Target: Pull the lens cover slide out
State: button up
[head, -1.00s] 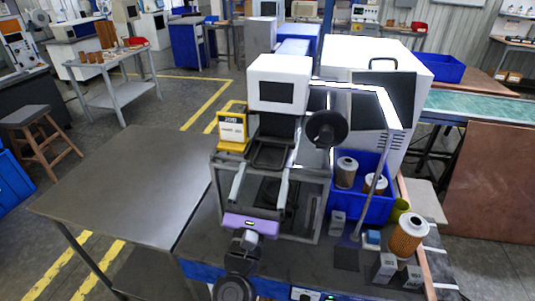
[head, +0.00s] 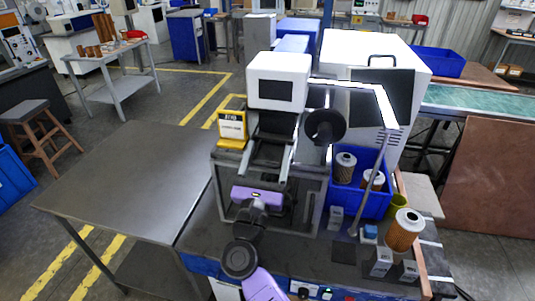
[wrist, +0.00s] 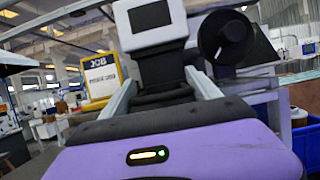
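The machine has a white head (head: 278,80) with a dark screen. Below it a black tray-like part (head: 268,152) sticks out toward me; it seems to be the lens cover slide, but its edges are hard to tell. In the wrist view this black part (wrist: 160,72) lies straight ahead. My purple gripper (head: 270,150) points at the machine, its two grey fingers spread apart. In the wrist view the fingers of my gripper (wrist: 160,82) reach forward to the left and right of the black part. I see no clear contact.
A black disc (head: 325,126) juts out right of the head. A yellow sign stand (head: 232,128) is at left. A blue bin (head: 378,206) with filter cartridges, another cartridge (head: 404,230) and small grey blocks (head: 381,262) stand at right. The left table (head: 130,180) is bare.

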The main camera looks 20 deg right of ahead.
grip_shut()
jog(key=s+a+b, duration=0.4)
jog(key=s+a, duration=0.8)
jog(key=s, duration=0.5)
jog(key=shift+s+a, duration=0.15)
jog(key=shift+a, duration=0.25)
jog(key=o, duration=1.3)
grip_release()
jog(key=shift+c, duration=0.2)
jog(key=b+v, duration=0.2)
jog(key=v, duration=0.5)
jog(key=shift+s+a+b, duration=0.2)
jog(key=shift+s+b, duration=0.1)
jog(key=shift+b, duration=0.05)
